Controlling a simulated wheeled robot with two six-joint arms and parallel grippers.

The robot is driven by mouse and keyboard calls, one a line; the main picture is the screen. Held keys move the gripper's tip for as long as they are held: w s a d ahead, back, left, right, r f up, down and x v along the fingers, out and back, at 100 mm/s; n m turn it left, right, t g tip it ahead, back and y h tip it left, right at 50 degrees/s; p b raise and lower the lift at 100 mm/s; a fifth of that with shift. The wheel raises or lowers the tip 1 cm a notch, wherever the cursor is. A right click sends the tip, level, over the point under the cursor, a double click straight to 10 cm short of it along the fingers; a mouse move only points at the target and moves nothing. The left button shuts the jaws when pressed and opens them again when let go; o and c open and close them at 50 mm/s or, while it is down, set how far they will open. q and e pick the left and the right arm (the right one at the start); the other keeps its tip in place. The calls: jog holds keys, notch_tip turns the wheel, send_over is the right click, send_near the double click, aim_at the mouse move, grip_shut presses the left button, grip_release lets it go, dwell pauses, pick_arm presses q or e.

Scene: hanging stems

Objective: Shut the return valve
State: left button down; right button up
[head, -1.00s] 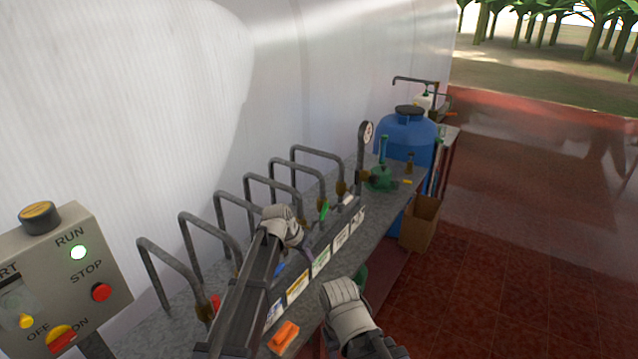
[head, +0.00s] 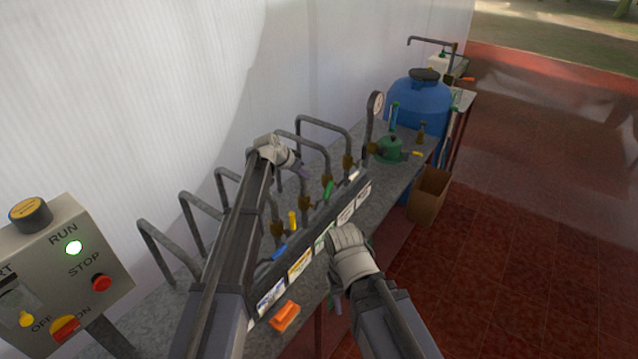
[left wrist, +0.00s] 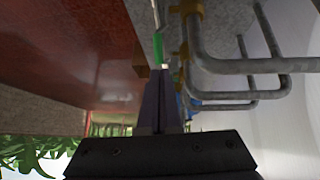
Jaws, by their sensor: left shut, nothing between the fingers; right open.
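A row of valves on bent grey pipes stands along the bench, with coloured handles: blue (head: 279,252), yellow (head: 292,221), green (head: 328,190) and white (head: 353,176). I cannot read which is the return valve. My left gripper (head: 303,171) is shut and empty, raised among the pipes behind the handles. In the left wrist view its closed fingers (left wrist: 160,102) point toward the green handle (left wrist: 158,47), with no clear contact. My right gripper (head: 336,303) is open in front of the bench edge, below the label strip. My left arm hides part of the row.
A control box (head: 75,265) with a lit green lamp stands at left. An orange object (head: 285,315) lies at the bench front. A gauge (head: 376,104), green pump (head: 390,149), blue tank (head: 418,105) and cardboard box (head: 429,195) are beyond. The red floor at right is clear.

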pick_arm(q)
jog(key=b, duration=0.8)
send_near(327, 188)
notch_tip(327, 188, down, 3)
jog(key=w+d+f+b, duration=0.2)
jog(key=shift+w+d+f, duration=0.25)
jog(key=shift+w+d, duration=0.1)
jog(key=shift+d, duration=0.05)
jog(key=shift+r, duration=0.1)
